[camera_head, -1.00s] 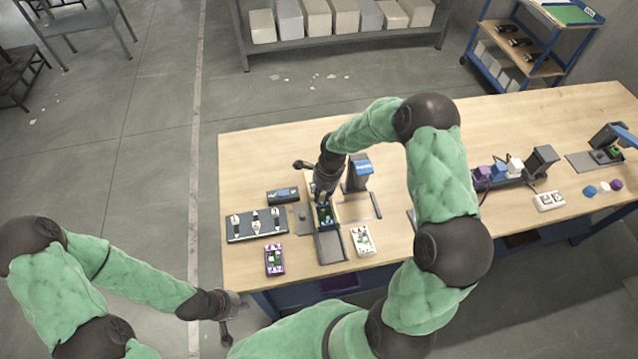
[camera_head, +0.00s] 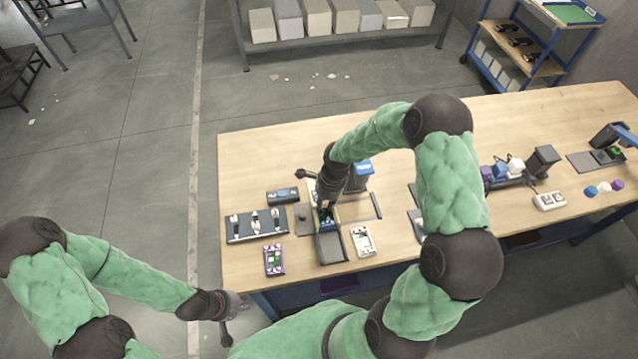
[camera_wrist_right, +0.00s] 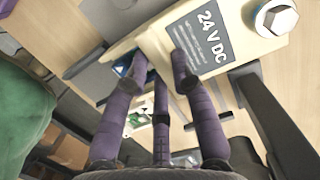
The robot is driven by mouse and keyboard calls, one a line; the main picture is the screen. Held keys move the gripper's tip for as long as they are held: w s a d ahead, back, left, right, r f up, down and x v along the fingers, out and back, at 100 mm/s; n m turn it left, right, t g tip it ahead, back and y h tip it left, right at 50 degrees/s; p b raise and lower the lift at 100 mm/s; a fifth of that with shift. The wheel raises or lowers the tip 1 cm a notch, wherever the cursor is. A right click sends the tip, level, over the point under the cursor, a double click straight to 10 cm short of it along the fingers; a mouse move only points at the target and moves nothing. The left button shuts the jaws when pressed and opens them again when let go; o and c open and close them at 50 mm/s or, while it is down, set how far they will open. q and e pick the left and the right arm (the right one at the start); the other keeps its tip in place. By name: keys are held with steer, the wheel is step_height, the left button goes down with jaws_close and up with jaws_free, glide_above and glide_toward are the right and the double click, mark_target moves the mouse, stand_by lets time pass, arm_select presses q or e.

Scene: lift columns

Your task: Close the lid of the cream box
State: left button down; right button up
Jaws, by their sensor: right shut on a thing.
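The cream box (camera_wrist_right: 205,45) shows close up in the wrist view, with a grey "24 V DC" label and a large hex bolt head on its cream face, which I take for the lid. My right gripper (camera_head: 326,211) points down at the box; in the wrist view its purple fingers (camera_wrist_right: 160,78) reach the cream part's edge and are shut on it. A green and blue inside shows beside the fingers. In the head view my wrist hides most of the box, so the lid's angle is unclear. My left gripper (camera_head: 235,307) hangs off the table's front left; its jaws are too small to read.
A grey tray (camera_head: 331,249) is in front of the box. A white device (camera_head: 362,241) and a purple-framed one (camera_head: 274,259) lie either side. A dark board (camera_head: 257,225) with several parts is left, a dark upright block (camera_head: 357,178) behind. The table's (camera_head: 243,162) back left is clear.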

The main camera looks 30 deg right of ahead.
steer(key=shift+s+a+b, duration=0.2)
steer(key=shift+s+a, duration=0.05)
steer(key=shift+s, duration=0.7)
steer(key=shift+s+a+b, duration=0.2)
steer(key=shift+s+b, duration=0.05)
steer(key=shift+s, duration=0.75)
steer(key=shift+s+a+b, duration=0.2)
steer(key=shift+s+a, duration=0.05)
steer(key=shift+s, duration=0.8)
steer(key=o, duration=0.9)
steer(key=shift+r, duration=0.15)
step_height(320, 180, up, 6)
steer(key=p, duration=0.3)
